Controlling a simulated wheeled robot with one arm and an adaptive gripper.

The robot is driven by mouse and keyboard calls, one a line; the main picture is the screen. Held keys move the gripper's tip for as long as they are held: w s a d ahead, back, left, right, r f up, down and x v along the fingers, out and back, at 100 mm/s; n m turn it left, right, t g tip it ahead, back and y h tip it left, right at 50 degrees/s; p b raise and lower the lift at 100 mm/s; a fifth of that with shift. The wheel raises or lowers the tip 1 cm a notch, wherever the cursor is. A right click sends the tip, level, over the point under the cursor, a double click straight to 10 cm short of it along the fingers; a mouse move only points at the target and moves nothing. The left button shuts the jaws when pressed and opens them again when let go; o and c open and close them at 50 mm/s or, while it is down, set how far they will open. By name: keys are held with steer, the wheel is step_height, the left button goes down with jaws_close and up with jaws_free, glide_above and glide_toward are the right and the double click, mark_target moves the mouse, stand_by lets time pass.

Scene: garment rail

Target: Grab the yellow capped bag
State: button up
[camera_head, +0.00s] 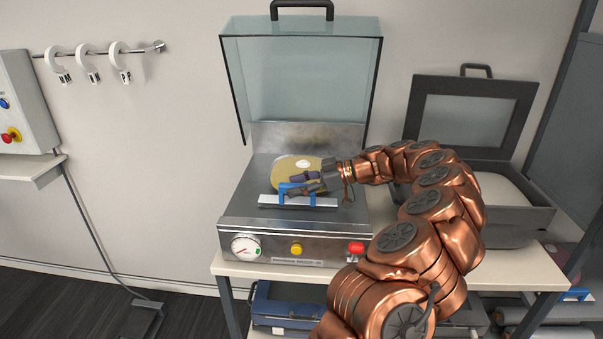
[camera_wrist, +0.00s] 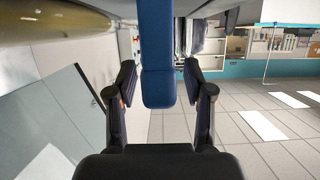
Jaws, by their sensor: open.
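The yellow bag (camera_head: 287,175), tan-yellow and rounded with a white cap (camera_head: 303,164), lies inside the open chamber of a metal sealing machine. A yellow rounded surface, probably the same bag, shows at the upper left of the wrist view (camera_wrist: 50,25). My gripper (camera_head: 300,186) is over the near right part of the bag, close to a blue clip (camera_head: 284,190) on a pale bar. In the wrist view my gripper (camera_wrist: 158,68) is open, with a blue part (camera_wrist: 158,80) between its fingers and gaps on both sides. My fingers hide part of the bag; contact cannot be told.
The machine's clear lid (camera_head: 300,85) stands raised behind the bag. The pale bar (camera_head: 268,200) crosses the chamber front. A second, dark machine (camera_head: 520,225) stands open at right.

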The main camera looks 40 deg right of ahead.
steer(key=shift+w+f, duration=0.1)
jaws_close()
stand_by(0.4)
stand_by(0.3)
